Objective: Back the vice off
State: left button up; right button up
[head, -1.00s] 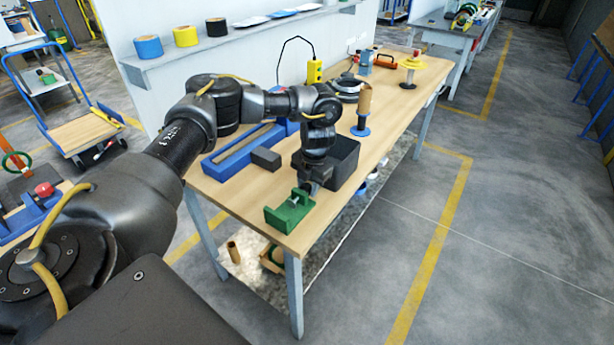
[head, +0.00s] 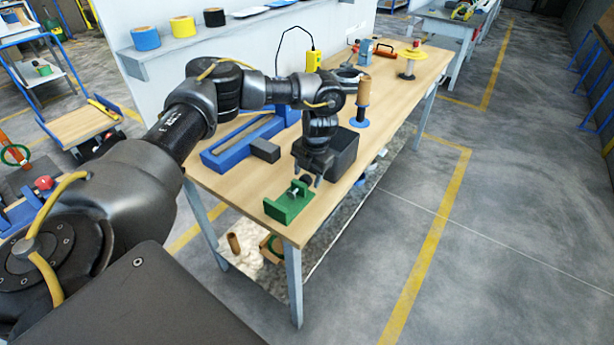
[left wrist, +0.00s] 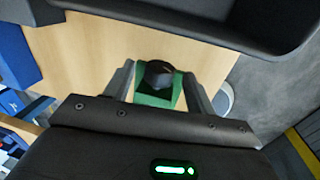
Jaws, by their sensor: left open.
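The green vice (head: 285,208) stands on the near corner of the wooden bench (head: 235,193), with a small pale metal part on its top. In the left wrist view, the vice (left wrist: 172,99) shows between my fingers with a round black knob (left wrist: 159,73) in front of it. My left gripper (head: 312,181) is open, pointing down close to the vice's far side. In the left wrist view its two fingers (left wrist: 159,76) stand apart on either side of the knob, with gaps showing. Whether either finger touches it cannot be told. My right gripper is not in view.
A dark block (head: 265,151) and a long blue tray (head: 222,160) lie to the left. A brown cylinder on a blue-based stand (head: 362,95) is farther back. The bench's front edge is close to the vice.

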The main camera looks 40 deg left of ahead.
pick_arm(q)
notch_tip(320, 180, up, 9)
jog(key=d, duration=0.1)
jog(key=shift+d+r, duration=0.2)
jog(key=shift+d, duration=0.15)
